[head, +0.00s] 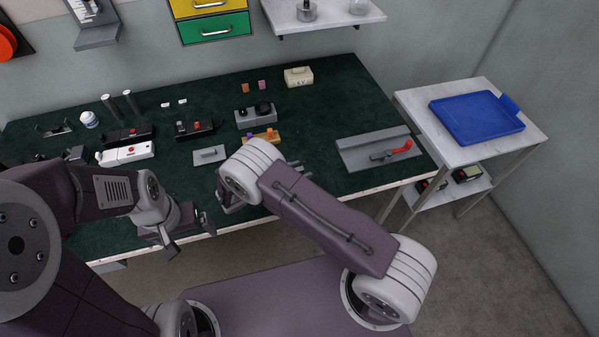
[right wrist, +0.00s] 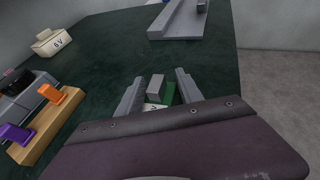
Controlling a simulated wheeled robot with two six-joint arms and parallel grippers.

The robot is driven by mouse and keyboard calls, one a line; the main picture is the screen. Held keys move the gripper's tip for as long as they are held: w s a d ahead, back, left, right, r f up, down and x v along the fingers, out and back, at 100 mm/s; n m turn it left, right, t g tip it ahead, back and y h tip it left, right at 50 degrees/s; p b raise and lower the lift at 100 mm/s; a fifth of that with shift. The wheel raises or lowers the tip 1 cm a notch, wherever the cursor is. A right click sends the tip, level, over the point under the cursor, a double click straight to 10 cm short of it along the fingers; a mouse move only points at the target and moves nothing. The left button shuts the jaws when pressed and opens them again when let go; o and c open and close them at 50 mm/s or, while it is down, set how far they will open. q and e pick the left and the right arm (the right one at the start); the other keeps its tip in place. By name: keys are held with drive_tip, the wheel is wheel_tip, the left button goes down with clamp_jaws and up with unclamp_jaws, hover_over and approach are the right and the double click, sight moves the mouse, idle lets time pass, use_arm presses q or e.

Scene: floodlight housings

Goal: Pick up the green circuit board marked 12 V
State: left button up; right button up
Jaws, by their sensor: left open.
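A green circuit board (right wrist: 170,93) with a grey block (right wrist: 156,87) and a partly hidden white label (right wrist: 153,106) lies between my right gripper's fingers in the right wrist view. The label's marking is not clearly readable. My right gripper (right wrist: 158,92) is open, with a finger on either side of the block and gaps showing. In the head view its fingers (head: 297,171) show only as small prongs beyond my right arm, which hides the board. My left gripper (head: 187,232) is open and empty near the bench's front edge.
A wooden block with orange and purple pieces (right wrist: 44,120) stands left of my right gripper. A cream box marked 6 V (right wrist: 58,40) is farther back. A grey fixture (head: 352,153) with a red-handled clamp lies to the right. A blue tray (head: 476,117) sits on the side table.

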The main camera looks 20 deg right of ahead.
drive_tip(key=shift+a, duration=0.15)
drive_tip(key=c, duration=0.5)
drive_tip(key=shift+d, duration=0.35)
drive_tip(key=shift+c, duration=0.2)
drive_tip(key=shift+f, duration=0.1)
drive_tip(key=shift+r, duration=0.35)
clamp_jaws()
drive_tip(key=r, duration=0.4)
drive_tip(key=shift+s, duration=0.4)
drive_tip(key=s+d+r, duration=0.2)
drive_tip(key=s+r, duration=0.4)
drive_tip(key=s, duration=0.4)
drive_tip(key=shift+s+r, duration=0.25)
drive_tip(key=shift+s, duration=0.05)
